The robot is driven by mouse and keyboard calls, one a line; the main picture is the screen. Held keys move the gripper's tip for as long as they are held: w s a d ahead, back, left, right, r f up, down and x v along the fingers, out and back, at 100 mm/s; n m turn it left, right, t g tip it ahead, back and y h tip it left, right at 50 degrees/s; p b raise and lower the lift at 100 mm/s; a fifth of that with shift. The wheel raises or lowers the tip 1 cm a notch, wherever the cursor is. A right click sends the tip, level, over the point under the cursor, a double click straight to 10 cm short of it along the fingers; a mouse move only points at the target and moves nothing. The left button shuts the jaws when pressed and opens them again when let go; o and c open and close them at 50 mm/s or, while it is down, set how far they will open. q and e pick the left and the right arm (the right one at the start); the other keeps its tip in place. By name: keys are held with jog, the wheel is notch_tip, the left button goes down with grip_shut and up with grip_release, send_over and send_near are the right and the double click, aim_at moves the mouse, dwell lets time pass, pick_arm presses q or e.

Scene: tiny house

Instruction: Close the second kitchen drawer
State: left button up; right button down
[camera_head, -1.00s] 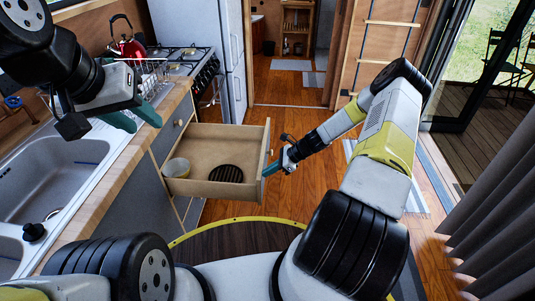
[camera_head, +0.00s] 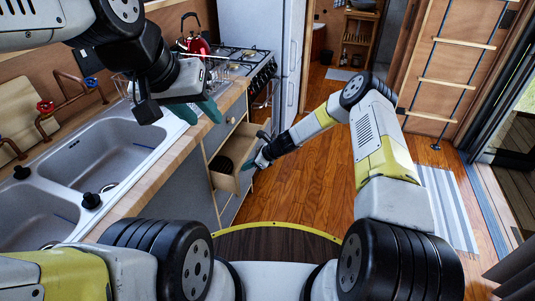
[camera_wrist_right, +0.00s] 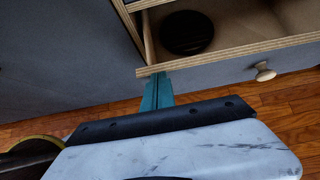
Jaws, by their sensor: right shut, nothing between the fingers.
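The open kitchen drawer (camera_head: 243,178) sticks out from the cabinet below the counter, only partly pulled out. In the right wrist view its wooden front edge (camera_wrist_right: 230,58) runs across the top, and a round pale knob (camera_wrist_right: 264,72) sits on its grey face. A dark round ribbed item (camera_head: 223,165) lies inside; it also shows in the wrist view (camera_wrist_right: 187,32). My right gripper (camera_head: 263,158) is shut and empty at the drawer's front, its teal fingertips (camera_wrist_right: 157,90) at the front's left end; contact is unclear. My left gripper (camera_head: 197,111) is open and empty above the counter edge.
A double sink (camera_head: 110,150) and wooden counter (camera_head: 170,160) lie at left. A stove with a red kettle (camera_head: 194,42) and a white fridge (camera_head: 262,30) stand behind. Wooden floor (camera_head: 310,185) is clear right of the drawer.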

jog(key=w+a, duration=0.2)
jog(key=a, duration=0.7)
jog(key=shift+w+a, duration=0.15)
jog(key=shift+w, duration=0.2)
